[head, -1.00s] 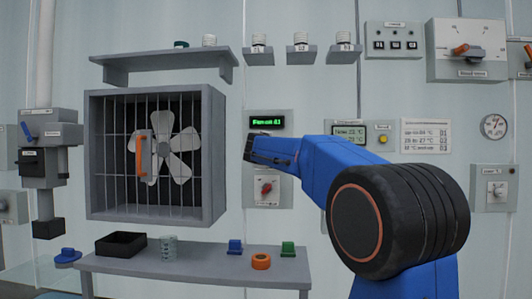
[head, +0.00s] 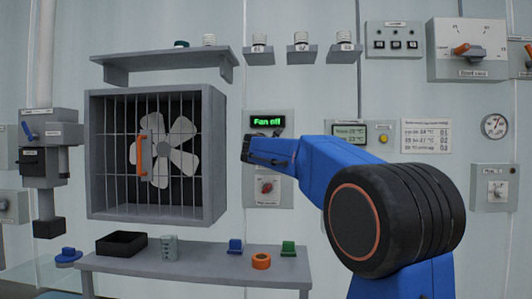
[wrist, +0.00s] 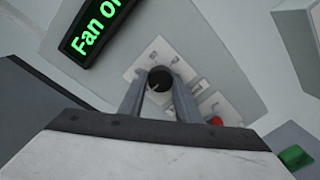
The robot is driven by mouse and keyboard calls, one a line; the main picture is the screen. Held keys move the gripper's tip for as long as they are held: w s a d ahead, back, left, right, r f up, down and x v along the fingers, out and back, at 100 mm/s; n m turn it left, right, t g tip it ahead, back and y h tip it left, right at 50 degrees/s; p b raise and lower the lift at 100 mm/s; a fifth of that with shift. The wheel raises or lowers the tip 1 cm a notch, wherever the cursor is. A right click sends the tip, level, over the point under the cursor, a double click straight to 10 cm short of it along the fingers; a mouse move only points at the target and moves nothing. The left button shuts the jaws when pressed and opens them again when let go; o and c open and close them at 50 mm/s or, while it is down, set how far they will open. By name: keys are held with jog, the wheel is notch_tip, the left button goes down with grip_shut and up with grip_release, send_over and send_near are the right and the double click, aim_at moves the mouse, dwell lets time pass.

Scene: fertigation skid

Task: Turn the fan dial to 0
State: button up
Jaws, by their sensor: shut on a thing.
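The fan dial (wrist: 160,77) is a round black knob with a pale pointer line on a white plate, seen in the wrist view. My gripper (wrist: 158,84) is shut on it, one grey finger on each side. The plate's markings are too small to read. In the head view my gripper (head: 252,150) is at the panel (head: 286,128) and hides the dial. The green display (head: 268,121) above reads "Fan off". The fan (head: 165,152) shows behind its grille.
A red knob (head: 266,185) sits just below my gripper on the same wall; its red part also shows in the wrist view (wrist: 215,120). The caged fan box stands out from the wall at left.

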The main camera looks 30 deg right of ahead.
jog(key=shift+f+n, duration=0.15)
jog(key=shift+n, duration=0.25)
jog(key=o, duration=1.1)
jog(key=shift+c, duration=0.2)
jog(key=v, duration=1.7)
jog(key=shift+a, duration=0.2)
